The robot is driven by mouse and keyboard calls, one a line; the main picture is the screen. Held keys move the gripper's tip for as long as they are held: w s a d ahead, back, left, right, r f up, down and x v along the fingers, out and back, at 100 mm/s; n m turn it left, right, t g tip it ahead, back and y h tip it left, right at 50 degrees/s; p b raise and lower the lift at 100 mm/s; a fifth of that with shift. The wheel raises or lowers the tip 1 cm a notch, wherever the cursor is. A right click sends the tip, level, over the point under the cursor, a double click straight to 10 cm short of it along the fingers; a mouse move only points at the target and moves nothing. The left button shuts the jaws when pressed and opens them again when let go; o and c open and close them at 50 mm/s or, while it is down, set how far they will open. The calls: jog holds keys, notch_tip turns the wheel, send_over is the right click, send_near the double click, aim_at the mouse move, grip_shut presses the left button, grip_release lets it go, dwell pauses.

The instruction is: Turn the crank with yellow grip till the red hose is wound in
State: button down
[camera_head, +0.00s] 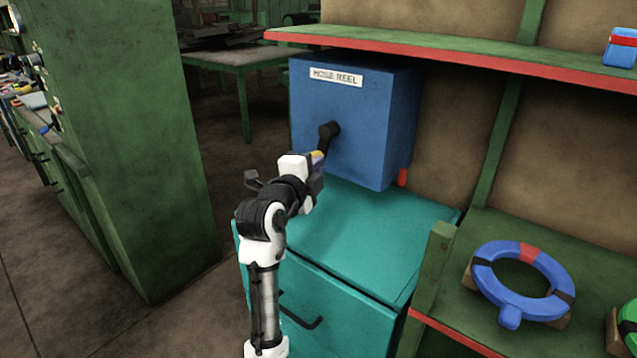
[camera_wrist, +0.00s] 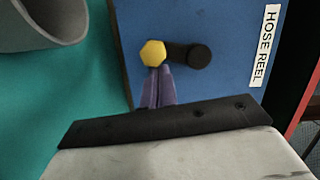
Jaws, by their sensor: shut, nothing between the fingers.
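The blue hose reel box (camera_head: 370,110), labelled HOSE REEL, stands on a teal cabinet. Its black crank (camera_head: 328,132) is on the front face, and in the wrist view the crank arm (camera_wrist: 180,53) runs from a round black hub to the yellow grip (camera_wrist: 153,53). In the head view the yellow grip (camera_head: 317,154) is partly hidden by my gripper. My gripper (camera_wrist: 156,70) has its purple fingers shut and empty, their tips right at the grip's edge; I cannot tell whether they touch it. A short red hose piece (camera_head: 403,177) shows at the box's lower right.
The teal cabinet top (camera_head: 400,235) is bare in front of the box. A green shelf with a red edge (camera_head: 460,65) runs above and to the right. A blue ring (camera_head: 480,270) lies on the lower right shelf. A tall green cabinet (camera_head: 130,130) stands at left.

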jog(key=a+m+b, duration=0.1)
jog(key=m+b, duration=0.1)
jog(key=b, duration=0.2)
jog(key=w+a+m+b, duration=0.1)
jog(key=m+b, duration=0.1)
jog(key=b, duration=0.2)
jog(key=w+a+m+t+h+b, duration=0.1)
jog(key=m+b, duration=0.1)
jog(key=b, duration=0.2)
jog(key=shift+w+m+b, duration=0.15)
jog(key=shift+m+b, duration=0.15)
jog(key=shift+b, duration=0.1)
jog(key=shift+a+r, duration=0.15)
